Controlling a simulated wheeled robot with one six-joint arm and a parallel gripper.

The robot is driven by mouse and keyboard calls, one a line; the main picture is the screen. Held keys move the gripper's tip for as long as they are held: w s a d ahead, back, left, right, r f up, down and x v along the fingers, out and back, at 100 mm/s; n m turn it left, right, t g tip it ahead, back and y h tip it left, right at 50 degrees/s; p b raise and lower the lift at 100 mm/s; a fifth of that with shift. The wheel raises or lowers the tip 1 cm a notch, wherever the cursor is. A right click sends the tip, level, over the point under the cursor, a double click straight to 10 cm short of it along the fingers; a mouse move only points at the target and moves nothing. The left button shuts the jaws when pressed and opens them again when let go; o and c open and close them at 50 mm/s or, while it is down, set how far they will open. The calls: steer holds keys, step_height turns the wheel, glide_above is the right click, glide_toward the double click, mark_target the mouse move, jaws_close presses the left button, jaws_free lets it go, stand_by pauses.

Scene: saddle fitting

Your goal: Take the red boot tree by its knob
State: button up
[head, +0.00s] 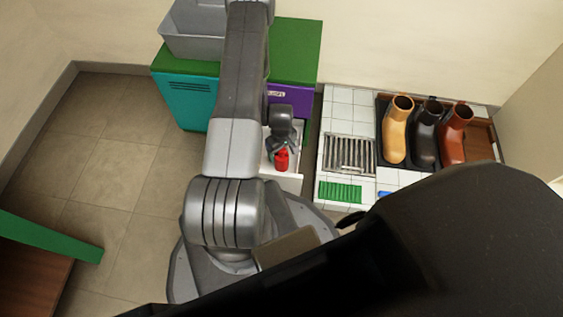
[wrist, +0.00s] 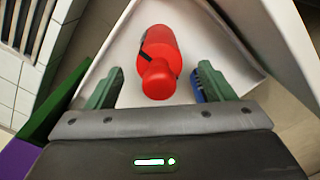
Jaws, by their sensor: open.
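The red boot tree (wrist: 163,48) lies in a white open tray (wrist: 118,40), with its round red knob (wrist: 158,80) towards my gripper in the wrist view. A dark band or strap shows on its left side. My gripper (wrist: 158,86) is open, with one green finger on each side of the knob and visible gaps between. In the head view the red boot tree (head: 281,160) shows just below my gripper (head: 281,147), partly covered by it.
Orange, black and red-brown boots (head: 397,130) stand in a dark tray at the right. A metal grate (head: 349,154) and a green ribbed mat (head: 340,191) lie on white tiles. A teal and purple cabinet (head: 187,98) with a green top stands behind my arm, bearing a grey bin (head: 190,45).

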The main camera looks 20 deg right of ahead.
step_height(320, 180, down, 2)
steer(key=shift+r, duration=0.1)
steer(key=c, duration=1.5)
steer(key=shift+r, duration=0.1)
